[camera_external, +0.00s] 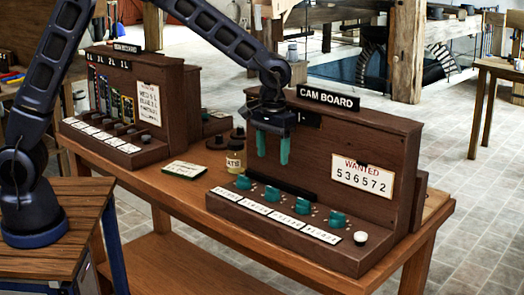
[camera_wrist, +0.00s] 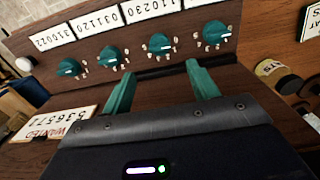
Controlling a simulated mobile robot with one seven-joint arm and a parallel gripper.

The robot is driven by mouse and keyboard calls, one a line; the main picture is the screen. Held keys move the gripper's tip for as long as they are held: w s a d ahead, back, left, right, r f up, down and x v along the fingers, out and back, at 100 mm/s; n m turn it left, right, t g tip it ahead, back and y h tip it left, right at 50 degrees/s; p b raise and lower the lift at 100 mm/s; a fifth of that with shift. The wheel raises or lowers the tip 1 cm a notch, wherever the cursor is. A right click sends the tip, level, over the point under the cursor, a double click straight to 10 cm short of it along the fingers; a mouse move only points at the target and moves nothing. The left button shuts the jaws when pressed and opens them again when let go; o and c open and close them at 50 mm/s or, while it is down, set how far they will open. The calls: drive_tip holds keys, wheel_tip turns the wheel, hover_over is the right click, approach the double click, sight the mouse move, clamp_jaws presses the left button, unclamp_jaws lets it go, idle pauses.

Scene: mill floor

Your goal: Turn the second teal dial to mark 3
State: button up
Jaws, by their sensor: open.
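Several teal dials stand in a row on the sloped front ledge of the cam board (camera_external: 385,150). The second teal dial from the left (camera_external: 271,193) shows in the wrist view (camera_wrist: 160,45) as the third from the left, since that view is turned round. Printed digits surround it, too small to read surely. A small white mark shows on its face. My gripper (camera_external: 272,160) is open and empty, fingers pointing down, above and behind the dials, before the upright panel. In the wrist view its teal fingers (camera_wrist: 158,75) are apart, and no dial is between them.
A "WANTED 536572" card (camera_external: 362,177) is on the panel. A white button (camera_external: 360,237) sits right of the dials; number cards (camera_external: 289,219) lie before them. A labelled jar (camera_external: 235,160) and dark round pieces stand to the left. Another board (camera_external: 150,75) stands farther left.

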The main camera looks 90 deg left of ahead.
sight(272, 193)
wheel_tip(272, 193, down, 11)
drive_tip(key=shift+r, duration=0.15)
idle(0.4)
drive_tip(key=shift+c, duration=0.2)
drive_tip(key=c, duration=0.9)
